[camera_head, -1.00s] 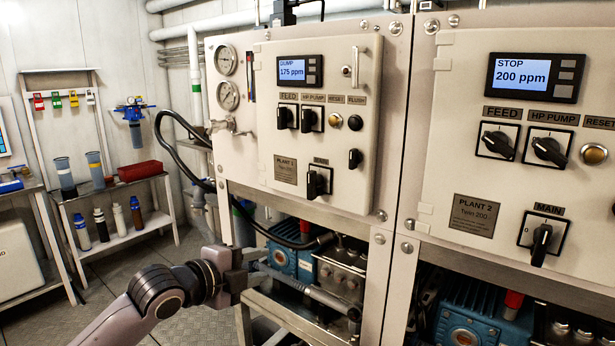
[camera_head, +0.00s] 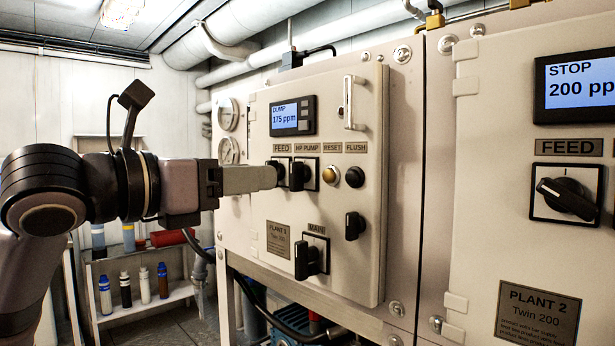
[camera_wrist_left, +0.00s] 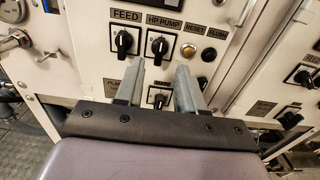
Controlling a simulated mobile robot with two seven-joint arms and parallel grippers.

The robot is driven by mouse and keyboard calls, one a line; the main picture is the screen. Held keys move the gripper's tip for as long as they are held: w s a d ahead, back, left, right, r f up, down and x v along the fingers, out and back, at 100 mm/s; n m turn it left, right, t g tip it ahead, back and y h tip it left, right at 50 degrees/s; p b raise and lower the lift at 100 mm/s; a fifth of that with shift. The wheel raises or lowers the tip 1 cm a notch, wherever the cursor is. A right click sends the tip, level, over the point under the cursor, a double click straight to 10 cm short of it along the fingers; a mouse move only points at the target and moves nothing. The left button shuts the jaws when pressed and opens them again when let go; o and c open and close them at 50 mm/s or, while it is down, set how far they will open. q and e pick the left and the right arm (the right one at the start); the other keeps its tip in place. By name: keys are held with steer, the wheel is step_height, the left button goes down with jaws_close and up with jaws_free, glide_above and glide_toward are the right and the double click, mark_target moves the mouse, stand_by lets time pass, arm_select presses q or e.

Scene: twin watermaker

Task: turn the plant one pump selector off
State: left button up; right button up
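The plant one HP PUMP selector (camera_head: 300,174) is a black knob on a white square plate, right of the FEED selector (camera_head: 279,174). In the left wrist view the HP PUMP selector (camera_wrist_left: 158,46) has its handle close to upright, and the FEED selector (camera_wrist_left: 124,42) sits left of it. My left gripper (camera_head: 274,178) is in front of the plant one panel, its grey finger overlapping the FEED knob in the head view. In the wrist view the two fingers (camera_wrist_left: 160,66) are apart with nothing between them, just below the HP PUMP selector. Contact cannot be seen. My right gripper is out of view.
Near the selectors are the RESET button (camera_head: 330,175), the FLUSH knob (camera_head: 355,177), a lower black knob (camera_head: 354,226) and the MAIN switch (camera_head: 307,258). The display (camera_head: 292,116) reads DUMP, 175 ppm. The plant two panel (camera_head: 475,220) stands to the right.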

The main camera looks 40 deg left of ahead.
mark_target(291, 174)
arm_select(q)
steer(key=w+p, duration=0.1)
steer(key=w, duration=0.1)
steer(key=w+p, duration=0.2)
steer(key=w, duration=0.1)
steer(key=shift+w+d+r, duration=0.2)
steer(key=shift+w, duration=0.3)
steer(key=shift+w+f, duration=0.15)
steer(key=shift+w, duration=0.15)
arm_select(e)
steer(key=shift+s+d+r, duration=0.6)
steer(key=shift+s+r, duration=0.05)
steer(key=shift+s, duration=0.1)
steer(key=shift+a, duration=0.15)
arm_select(q)
jaws_close()
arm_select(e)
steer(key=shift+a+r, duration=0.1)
